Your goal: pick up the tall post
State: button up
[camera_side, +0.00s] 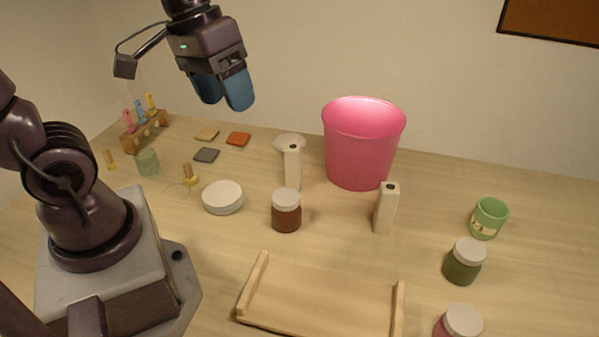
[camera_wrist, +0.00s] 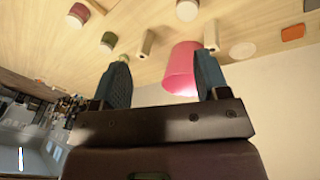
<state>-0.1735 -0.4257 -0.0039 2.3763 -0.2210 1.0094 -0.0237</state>
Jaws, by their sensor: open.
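Two pale, square-sided posts with a dark hole in the top stand upright on the table. One post (camera_side: 292,169) is left of the pink bucket, its foot close behind the red-brown jar. The other post (camera_side: 386,209) is in front of the bucket, to its right. Their heights look similar; I cannot tell surely which is the tall one. Both also show in the wrist view, the first post (camera_wrist: 211,35) beyond the right finger and the second post (camera_wrist: 146,43) between the fingers. My gripper (camera_side: 225,102) is open, empty and high above the table, left of both posts.
The pink bucket (camera_side: 361,145) stands between and behind the posts. A wooden tray (camera_side: 320,296) lies in front. A green cup (camera_side: 489,218) is at right.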

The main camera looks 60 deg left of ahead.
jog(key=w+a+f+n+g+h, duration=0.2)
jog(key=w+a+f+n+h, duration=0.25)
jog(key=w+f+n, duration=0.2)
jog(key=n+t+h, duration=0.6)
jog(key=n+t, duration=0.7)
jog(key=n, duration=0.5)
send_near(301, 158)
jog(key=s, duration=0.1)
jog(key=s+a, duration=0.1)
jog(key=shift+s+r+y, duration=0.15)
jog(key=shift+s+y, duration=0.1)
jog(key=shift+s, duration=0.05)
jog(key=shift+w+d, duration=0.1)
jog(key=shift+w, duration=0.1)
jog(key=x, duration=0.7)
jog(key=shift+w+a+x, duration=0.1)
jog(key=shift+a+x, duration=0.05)
jog(key=shift+x, duration=1.15)
jog(key=shift+w+a+x, duration=0.1)
jog(key=shift+w+x, duration=0.05)
jog(key=shift+x, duration=1.2)
jog(key=shift+s, duration=0.1)
jog(key=c, duration=1.1)
